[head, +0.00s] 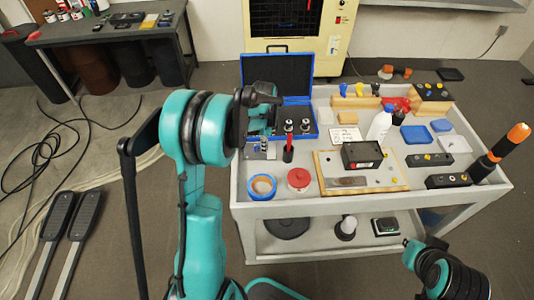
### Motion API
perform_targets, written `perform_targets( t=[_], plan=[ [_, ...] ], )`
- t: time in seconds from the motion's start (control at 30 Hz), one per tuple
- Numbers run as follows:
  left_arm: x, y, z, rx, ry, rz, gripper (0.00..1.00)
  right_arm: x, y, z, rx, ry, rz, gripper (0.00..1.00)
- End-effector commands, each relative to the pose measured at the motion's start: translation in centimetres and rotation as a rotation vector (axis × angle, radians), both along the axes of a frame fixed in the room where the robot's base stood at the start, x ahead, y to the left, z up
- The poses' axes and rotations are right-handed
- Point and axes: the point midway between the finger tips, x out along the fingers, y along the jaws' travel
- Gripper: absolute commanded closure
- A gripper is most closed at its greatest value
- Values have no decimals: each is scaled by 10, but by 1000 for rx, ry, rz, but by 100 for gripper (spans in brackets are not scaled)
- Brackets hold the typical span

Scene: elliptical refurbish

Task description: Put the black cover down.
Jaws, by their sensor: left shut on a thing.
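My left gripper (260,101) is above the back left part of the grey cart, in front of the open blue case (277,71). It is shut on a small dark piece, the black cover (265,89), held up off the cart. The cover's outline blends with the dark fingers, so its exact shape is hard to tell. My right arm shows only at the bottom right, and its gripper is not in view.
The cart (477,203) holds a wooden board (394,178) with a black box (362,155), a white bottle (379,125), a red-lidded jar (299,179), a blue tape roll (262,187) and an orange-black torch (500,152). Small bare patches lie between them.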

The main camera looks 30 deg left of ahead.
Motion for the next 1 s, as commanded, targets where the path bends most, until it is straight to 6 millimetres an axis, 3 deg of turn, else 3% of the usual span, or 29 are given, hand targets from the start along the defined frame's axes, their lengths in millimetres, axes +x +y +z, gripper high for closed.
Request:
perform_targets(
  t=[0.3,0.67,0.7,0.77,1.0],
  plan=[
    [0,0,-39,0,0,1,100,0,0,-16,0,0,0,100],
    [0,0,-42,0,0,1,100,0,0,-18,0,0,0,100],
    [0,0,-42,0,0,1,85,0,0,-18,0,0,0,100],
    [0,0,-41,0,0,1,70,0,0,-17,0,0,0,100],
    [0,0,-41,0,0,1,70,0,0,-17,0,0,0,100]
  ],
)
